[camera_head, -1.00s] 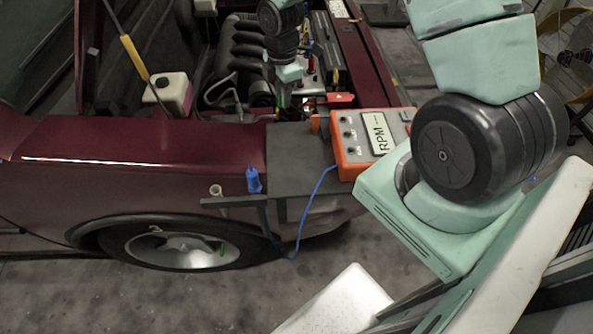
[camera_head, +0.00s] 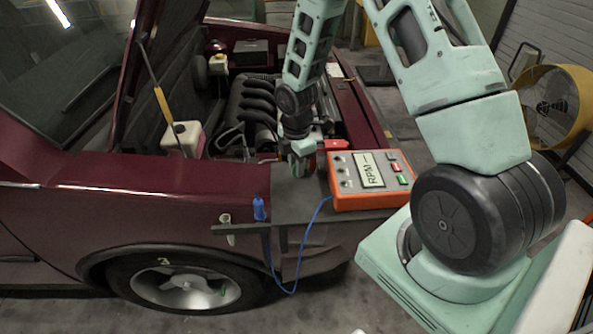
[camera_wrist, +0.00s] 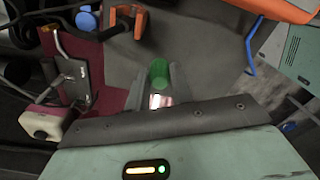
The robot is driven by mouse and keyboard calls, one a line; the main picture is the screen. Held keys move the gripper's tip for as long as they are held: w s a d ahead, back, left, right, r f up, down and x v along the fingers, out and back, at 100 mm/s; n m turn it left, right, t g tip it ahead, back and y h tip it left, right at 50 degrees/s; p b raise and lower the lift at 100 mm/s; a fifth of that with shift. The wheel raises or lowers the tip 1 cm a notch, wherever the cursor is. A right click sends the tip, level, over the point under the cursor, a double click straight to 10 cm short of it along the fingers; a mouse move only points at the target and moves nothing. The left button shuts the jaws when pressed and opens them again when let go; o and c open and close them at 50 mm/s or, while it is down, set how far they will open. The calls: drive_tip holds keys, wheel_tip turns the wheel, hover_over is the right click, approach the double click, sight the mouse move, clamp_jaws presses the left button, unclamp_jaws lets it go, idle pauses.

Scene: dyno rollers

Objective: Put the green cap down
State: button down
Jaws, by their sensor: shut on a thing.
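My gripper (camera_head: 302,172) is at the back edge of the dark grey fender cover (camera_head: 297,203), beside the left side of the orange RPM box. In the wrist view my gripper (camera_wrist: 157,88) is shut on the green cap (camera_wrist: 158,70), with a finger on each side of it. The grey cover lies behind the cap in that view. A small bit of green shows at the gripper in the head view. I cannot tell whether the cap touches the cover.
The orange RPM box (camera_head: 371,180) sits close on the right, with a blue cable (camera_head: 303,248) hanging from it. A blue bottle-shaped thing (camera_head: 259,208) stands at a narrow side shelf (camera_head: 232,230). The engine bay and a white reservoir (camera_head: 183,138) lie behind and left.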

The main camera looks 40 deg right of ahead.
drive_tip(key=shift+f, duration=1.4)
drive_tip(key=shift+f, duration=0.15)
drive_tip(key=c, duration=1.2)
unclamp_jaws()
